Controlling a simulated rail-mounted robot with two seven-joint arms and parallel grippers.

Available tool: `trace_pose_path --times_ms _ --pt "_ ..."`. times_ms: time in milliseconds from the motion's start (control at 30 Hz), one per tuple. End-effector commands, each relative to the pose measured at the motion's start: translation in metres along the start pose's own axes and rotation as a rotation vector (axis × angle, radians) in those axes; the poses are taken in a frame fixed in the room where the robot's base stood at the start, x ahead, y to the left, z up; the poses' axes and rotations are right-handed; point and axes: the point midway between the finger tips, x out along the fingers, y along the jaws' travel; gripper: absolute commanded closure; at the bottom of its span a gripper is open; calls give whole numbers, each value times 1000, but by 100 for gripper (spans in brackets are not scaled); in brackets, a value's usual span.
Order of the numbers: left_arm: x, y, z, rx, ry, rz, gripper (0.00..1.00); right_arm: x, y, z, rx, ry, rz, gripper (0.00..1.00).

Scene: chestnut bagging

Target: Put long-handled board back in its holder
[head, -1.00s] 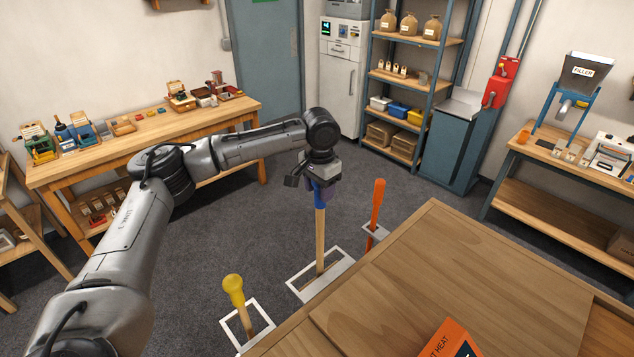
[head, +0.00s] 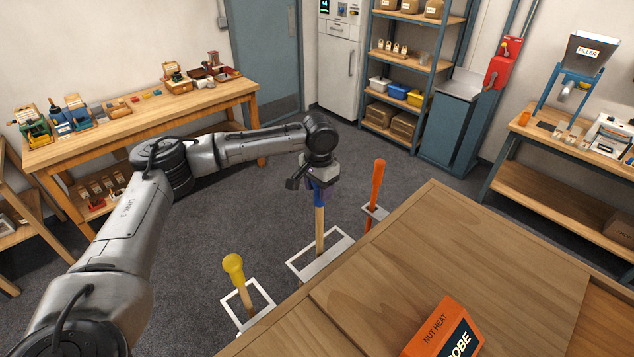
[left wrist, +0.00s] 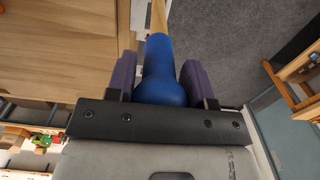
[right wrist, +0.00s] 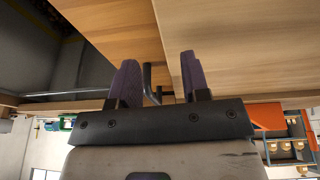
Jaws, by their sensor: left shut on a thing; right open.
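The long-handled board has a wooden shaft (head: 319,228) with a blue grip, which shows in the left wrist view (left wrist: 161,72). My left gripper (head: 318,182) is shut on the blue grip, its purple fingers on either side. The shaft stands about upright and runs down into the white-framed middle holder (head: 340,246) beside the wooden table. The board's lower end is hidden, so I cannot tell how deep it sits. My right gripper (right wrist: 158,75) shows in the right wrist view, open and empty, close to wooden furniture.
A yellow-handled tool (head: 234,268) stands in a white-framed holder to the left, and an orange-handled tool (head: 377,188) to the right. The wooden table (head: 450,255) fills the right foreground with an orange box (head: 445,330) on it. Grey floor is open behind the holders.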

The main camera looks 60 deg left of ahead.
Motion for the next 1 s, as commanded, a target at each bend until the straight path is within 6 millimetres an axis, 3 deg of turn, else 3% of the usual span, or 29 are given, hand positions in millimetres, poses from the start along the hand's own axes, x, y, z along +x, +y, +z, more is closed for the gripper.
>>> trace_pose_path --times_ms 1000 --pt "66 10 -7 15 0 1 90 6 -3 1 10 1 -8 57"
